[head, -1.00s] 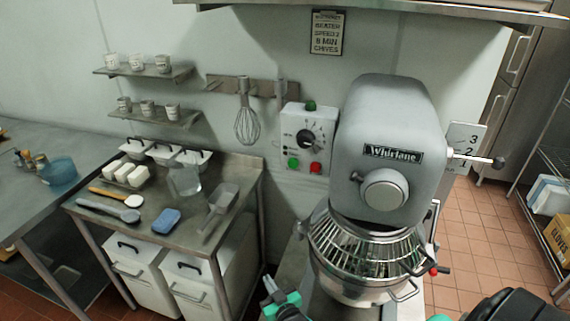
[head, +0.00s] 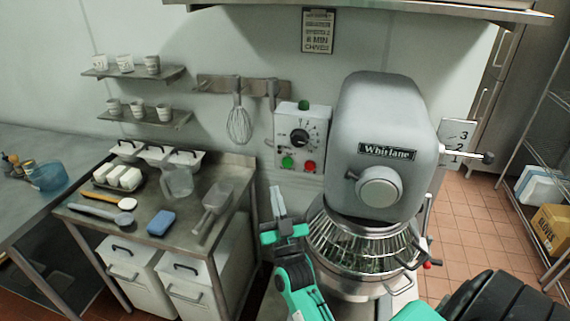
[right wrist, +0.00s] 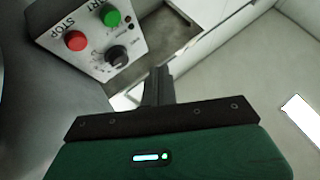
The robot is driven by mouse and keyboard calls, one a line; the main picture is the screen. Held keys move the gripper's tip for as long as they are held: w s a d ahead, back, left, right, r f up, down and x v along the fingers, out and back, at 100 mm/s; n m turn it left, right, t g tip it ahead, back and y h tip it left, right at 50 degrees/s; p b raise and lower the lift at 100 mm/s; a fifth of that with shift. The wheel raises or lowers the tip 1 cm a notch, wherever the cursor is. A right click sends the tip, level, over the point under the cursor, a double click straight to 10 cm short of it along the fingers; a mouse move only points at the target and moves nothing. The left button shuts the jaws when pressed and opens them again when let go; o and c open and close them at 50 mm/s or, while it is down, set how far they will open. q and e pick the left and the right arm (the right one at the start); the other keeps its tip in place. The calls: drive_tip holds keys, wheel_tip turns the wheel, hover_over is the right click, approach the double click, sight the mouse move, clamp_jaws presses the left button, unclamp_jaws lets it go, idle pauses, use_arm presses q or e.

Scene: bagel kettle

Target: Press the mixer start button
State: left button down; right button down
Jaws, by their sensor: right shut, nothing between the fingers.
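The mixer (head: 385,140) is a grey machine marked "Whirlane" with a wire-guarded bowl. The white control box (head: 318,121) is on the wall to its left. The green start button (head: 288,162) is at the box's lower left, beside the red stop button (head: 310,167). In the right wrist view the green button (right wrist: 111,16) is by a partly cut-off START label, and the red button (right wrist: 76,40) is by STOP. My right gripper (head: 277,192) is shut and empty, fingers pointing up, below the start button and apart from it in the picture. My left gripper is not in view.
A black dial (head: 300,137) is above the buttons, and a green knob or lamp (head: 303,104) tops the box. A whisk (head: 239,125) hangs left of the box. A steel table (head: 190,231) with a scoop (head: 213,207) stands at left. The bowl guard (head: 345,243) is close right of my gripper.

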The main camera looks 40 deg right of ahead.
sight(287, 162)
drive_tip(key=shift+w, duration=0.1)
drive_tip(key=w+d+b, duration=0.2)
drive_tip(key=w+d, duration=0.3)
drive_tip(key=d, duration=0.1)
drive_tip(key=shift+w+d, duration=0.3)
drive_tip(key=shift+d, duration=0.1)
drive_tip(key=shift+f, duration=0.1)
idle(2.0)
drive_tip(key=shift+w+d, duration=0.3)
